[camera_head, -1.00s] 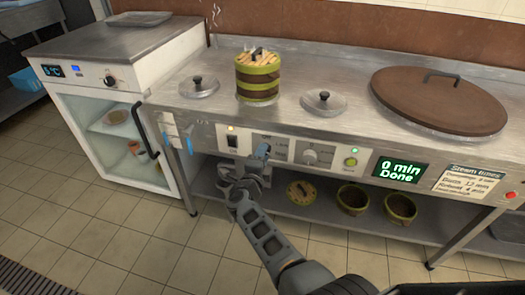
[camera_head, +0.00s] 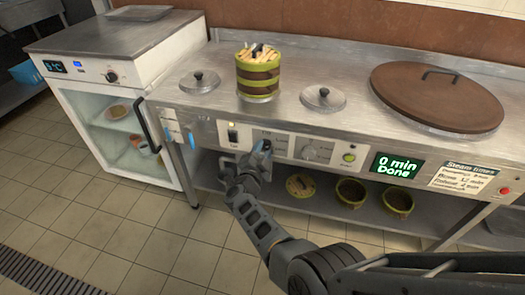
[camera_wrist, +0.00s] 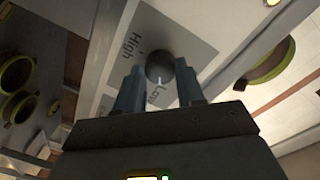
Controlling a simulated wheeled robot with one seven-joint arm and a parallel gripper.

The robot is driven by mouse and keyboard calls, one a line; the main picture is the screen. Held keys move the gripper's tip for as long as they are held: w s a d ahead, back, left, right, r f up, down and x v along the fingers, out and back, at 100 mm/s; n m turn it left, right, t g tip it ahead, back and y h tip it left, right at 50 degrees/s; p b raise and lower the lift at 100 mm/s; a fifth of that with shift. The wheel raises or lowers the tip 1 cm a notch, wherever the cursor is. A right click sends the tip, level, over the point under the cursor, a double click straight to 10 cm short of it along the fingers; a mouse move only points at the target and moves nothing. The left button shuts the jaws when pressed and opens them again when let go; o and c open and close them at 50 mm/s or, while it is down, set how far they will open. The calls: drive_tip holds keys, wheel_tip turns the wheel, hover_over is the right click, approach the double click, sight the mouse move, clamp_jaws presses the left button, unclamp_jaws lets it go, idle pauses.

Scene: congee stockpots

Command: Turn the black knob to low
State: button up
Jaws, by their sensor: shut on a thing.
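The black knob (camera_wrist: 160,66) sits on a grey label on the front panel, with the words High and Low printed beside it. In the wrist view its pale pointer mark points toward the gripper, near the word Low. My gripper (camera_wrist: 160,92) has one blue-grey finger on each side of the knob and is shut on it. In the head view my gripper (camera_head: 262,150) reaches the panel from below and hides most of the knob.
The display (camera_head: 397,166) reads "0 min Done". A steamer stack (camera_head: 258,72) and lids stand on the counter. Baskets (camera_head: 350,192) sit on the shelf below.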

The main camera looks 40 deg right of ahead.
drive_tip(key=shift+a, duration=0.1)
idle(0.3)
drive_tip(key=o, duration=1)
drive_tip(key=shift+o, duration=0.2)
drive_tip(key=p+v, duration=0.2)
drive_tip(key=v, duration=0.5)
drive_tip(key=shift+s+a+p, duration=0.25)
drive_tip(key=shift+a+p, duration=0.05)
drive_tip(key=shift+p, duration=0.1)
